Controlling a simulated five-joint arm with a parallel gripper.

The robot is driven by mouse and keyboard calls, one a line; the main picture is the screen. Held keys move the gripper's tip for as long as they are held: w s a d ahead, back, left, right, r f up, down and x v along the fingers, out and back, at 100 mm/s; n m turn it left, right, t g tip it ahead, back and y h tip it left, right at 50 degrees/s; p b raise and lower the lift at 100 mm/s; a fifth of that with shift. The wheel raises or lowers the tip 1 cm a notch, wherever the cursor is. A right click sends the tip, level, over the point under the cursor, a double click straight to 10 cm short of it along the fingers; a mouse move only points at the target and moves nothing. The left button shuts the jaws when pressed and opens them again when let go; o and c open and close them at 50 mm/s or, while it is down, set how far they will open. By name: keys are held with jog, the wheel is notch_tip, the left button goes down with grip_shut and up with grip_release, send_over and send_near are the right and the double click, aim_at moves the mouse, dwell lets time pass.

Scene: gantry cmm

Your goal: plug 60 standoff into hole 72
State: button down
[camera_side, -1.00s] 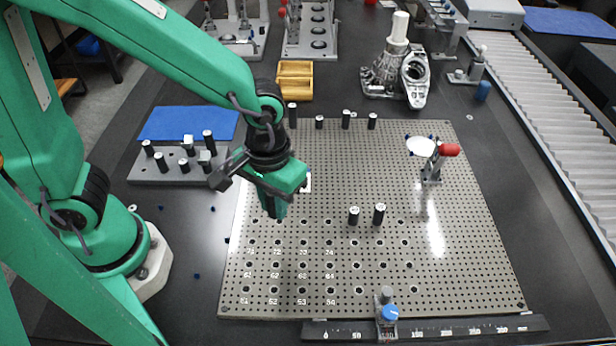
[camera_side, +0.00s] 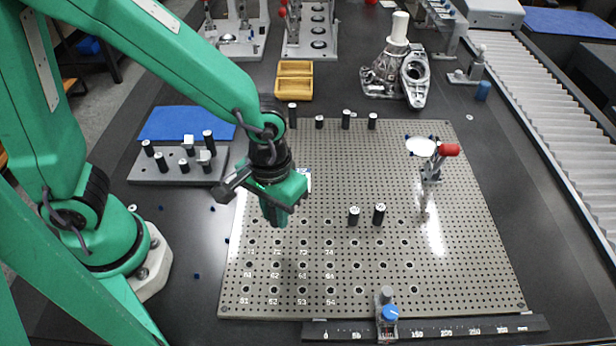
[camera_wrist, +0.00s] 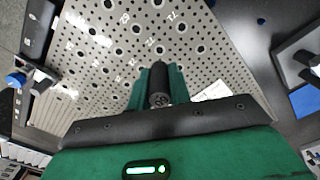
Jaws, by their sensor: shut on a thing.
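My gripper (camera_side: 274,222) hangs above the left part of the perforated metal plate (camera_side: 450,260). It is shut on a black standoff (camera_wrist: 158,84), which shows between the green fingers in the wrist view. In the side view the fingers hide the standoff. The numbered holes lie in rows at the plate's front left; the hole labelled 72 (camera_side: 277,242) is just in front of and below the fingertips. The gripper is above the plate, and I cannot tell the exact gap.
Two black standoffs (camera_side: 379,214) stand mid-plate, and several more (camera_side: 346,119) line its back edge. A red-knobbed clamp (camera_side: 449,150) stands at right. A ruler with a blue knob (camera_side: 390,312) lies along the front. A grey rack (camera_side: 150,170) of pegs is at left.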

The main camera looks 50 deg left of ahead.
send_over(277, 232)
jog(key=s+d, duration=0.1)
jog(key=d, duration=0.1)
jog(key=shift+s+f, duration=0.15)
jog(key=shift+f, duration=2.1)
jog(key=shift+f, duration=0.85)
dwell(0.3)
jog(key=c, duration=1.2)
grip_release()
jog(key=shift+r, duration=3.9)
jog(key=shift+a+r, duration=0.1)
